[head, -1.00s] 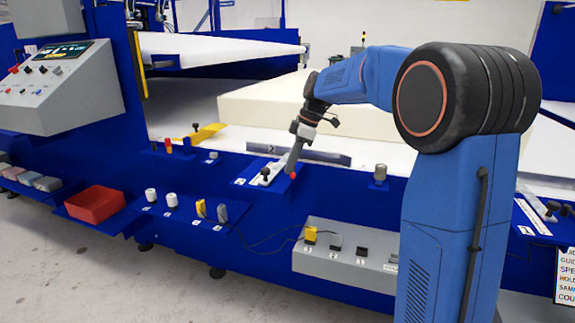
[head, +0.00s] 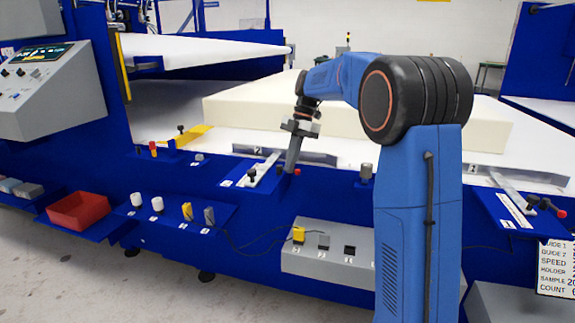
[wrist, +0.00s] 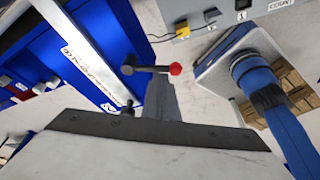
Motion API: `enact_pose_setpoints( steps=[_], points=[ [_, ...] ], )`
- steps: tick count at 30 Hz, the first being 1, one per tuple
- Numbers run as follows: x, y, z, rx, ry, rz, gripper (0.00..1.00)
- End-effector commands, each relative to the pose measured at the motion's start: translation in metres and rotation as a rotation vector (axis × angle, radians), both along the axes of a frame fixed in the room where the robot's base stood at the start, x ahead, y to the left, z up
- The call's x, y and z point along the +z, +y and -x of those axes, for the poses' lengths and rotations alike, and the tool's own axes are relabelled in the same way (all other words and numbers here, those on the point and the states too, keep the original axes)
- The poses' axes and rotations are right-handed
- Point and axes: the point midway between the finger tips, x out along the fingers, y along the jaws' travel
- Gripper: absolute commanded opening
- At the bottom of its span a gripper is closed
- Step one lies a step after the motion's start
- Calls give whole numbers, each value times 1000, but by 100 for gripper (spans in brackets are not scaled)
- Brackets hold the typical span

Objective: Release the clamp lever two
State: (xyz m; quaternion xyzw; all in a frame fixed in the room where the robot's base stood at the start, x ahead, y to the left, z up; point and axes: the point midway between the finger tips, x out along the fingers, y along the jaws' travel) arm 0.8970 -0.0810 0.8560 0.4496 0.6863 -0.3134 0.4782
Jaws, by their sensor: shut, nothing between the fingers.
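Clamp lever two is on the blue bracket (head: 266,190) on the front rail, by a grey clamp bar marked 2 (head: 318,157). The lever's red ball knob (head: 297,171) also shows in the wrist view (wrist: 175,69), at the end of a short metal rod running to a dark knob (wrist: 127,70). My gripper (head: 290,170) points down and is shut and empty. Its fingertips (wrist: 160,82) are right beside the rod and red knob. Whether they touch is unclear.
A large cream foam block (head: 350,110) lies on the white table behind. A grey post (head: 366,172) stands on the rail to the right. A second clamp station (head: 515,205) is farther right. A red bin (head: 78,210) and grey socket box (head: 330,250) are lower in front.

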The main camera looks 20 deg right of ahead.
Motion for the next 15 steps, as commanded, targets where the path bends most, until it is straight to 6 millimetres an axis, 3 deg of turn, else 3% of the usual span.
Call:
enact_pose_setpoints(
  steps=[15],
  points=[
    [0, -8, -5, -2, -1, 1, 0]
  ],
)
